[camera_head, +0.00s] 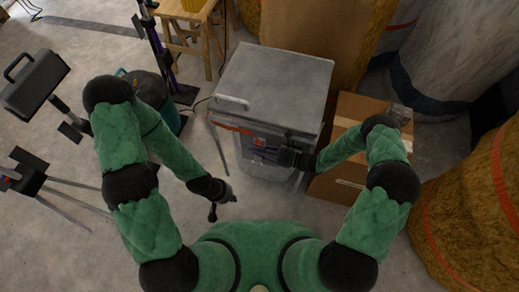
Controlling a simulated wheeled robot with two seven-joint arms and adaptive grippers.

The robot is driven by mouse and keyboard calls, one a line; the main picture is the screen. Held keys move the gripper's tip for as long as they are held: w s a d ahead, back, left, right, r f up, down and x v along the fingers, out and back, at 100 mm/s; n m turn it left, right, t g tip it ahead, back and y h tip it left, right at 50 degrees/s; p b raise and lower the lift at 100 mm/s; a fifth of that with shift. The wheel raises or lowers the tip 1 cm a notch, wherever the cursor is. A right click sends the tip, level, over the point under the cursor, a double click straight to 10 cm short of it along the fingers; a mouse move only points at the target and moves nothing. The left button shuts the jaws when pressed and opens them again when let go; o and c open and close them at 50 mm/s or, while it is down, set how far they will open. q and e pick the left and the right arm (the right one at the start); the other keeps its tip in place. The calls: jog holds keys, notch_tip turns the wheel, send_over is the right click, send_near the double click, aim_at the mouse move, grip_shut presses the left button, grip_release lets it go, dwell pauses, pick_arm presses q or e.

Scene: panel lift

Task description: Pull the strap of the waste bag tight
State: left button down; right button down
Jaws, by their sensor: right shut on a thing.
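My left gripper (222,205) is open and empty over the floor, in front and to the left of the bag, touching nothing.
A cardboard box (343,178) stands close against the bag's right side, beneath my right forearm. Large round bales (470,195) fill the right. A wooden stool (188,42), a purple stand (166,60) and tripod legs (70,195) stand left.

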jog(key=s+a+p, duration=0.3)
jog(key=s, duration=0.8)
jog(key=shift+a+p, duration=0.4)
jog(key=c, duration=1.2)
grip_release()
jog(key=shift+s, duration=0.15)
jog(key=shift+w+d, duration=0.15)
jog(key=shift+w, duration=0.1)
jog(key=shift+d, duration=0.15)
jog(key=v, duration=1.1)
jog(key=shift+s+d+r, duration=0.1)
jog(key=shift+s+d, duration=0.1)
jog(key=shift+d, duration=0.1)
